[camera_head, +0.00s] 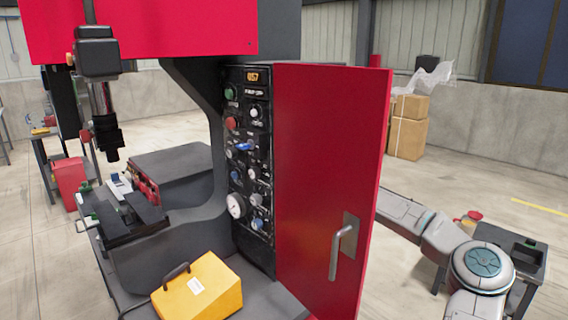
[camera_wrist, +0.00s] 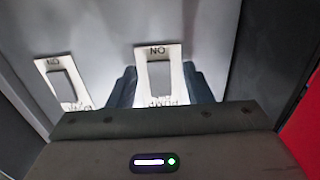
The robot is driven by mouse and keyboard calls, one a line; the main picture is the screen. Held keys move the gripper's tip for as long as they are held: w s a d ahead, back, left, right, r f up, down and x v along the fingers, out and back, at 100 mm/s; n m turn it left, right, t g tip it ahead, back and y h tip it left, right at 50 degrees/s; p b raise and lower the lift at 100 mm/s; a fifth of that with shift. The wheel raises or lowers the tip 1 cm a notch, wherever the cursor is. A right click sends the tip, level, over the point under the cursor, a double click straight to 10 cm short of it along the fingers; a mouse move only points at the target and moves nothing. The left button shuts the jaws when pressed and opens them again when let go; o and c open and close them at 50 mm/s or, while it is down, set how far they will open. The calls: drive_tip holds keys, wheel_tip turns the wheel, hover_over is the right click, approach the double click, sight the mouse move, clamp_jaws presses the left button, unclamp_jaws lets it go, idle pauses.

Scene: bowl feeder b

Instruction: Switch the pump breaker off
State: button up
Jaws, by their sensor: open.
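The pump breaker (camera_wrist: 159,76) shows in the wrist view as a grey rocker in a white plate. Its markings appear upside down: "ON" above it and a partly covered "PUMP" below. My gripper (camera_wrist: 159,72) is open, with one dark finger on each side of this breaker and nothing held. I cannot tell whether the fingers touch the plate. I also cannot tell which way the rocker is tipped. In the head view, the open red door (camera_head: 325,165) hides my gripper and the breaker.
A second breaker (camera_wrist: 63,84) of the same kind sits close to the left. A red surface (camera_wrist: 304,135) stands at the right edge of the wrist view. The head view shows a control panel (camera_head: 262,172) left of the door, a yellow case (camera_head: 205,290) and a small table (camera_head: 515,240).

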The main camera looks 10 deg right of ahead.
clamp_jaws()
drive_tip(key=c, duration=1)
unclamp_jaws()
drive_tip(key=c, duration=1)
unclamp_jaws()
drive_tip(key=shift+r, duration=0.1)
drive_tip(key=c, duration=1)
unclamp_jaws()
drive_tip(key=shift+s+r+g+h+p, duration=0.1)
drive_tip(key=shift+r+g+h+p, duration=0.1)
drive_tip(key=shift+g+h+p, duration=0.95)
drive_tip(key=c, duration=1)
unclamp_jaws()
drive_tip(key=shift+y+p, duration=0.35)
drive_tip(key=shift+p, duration=0.05)
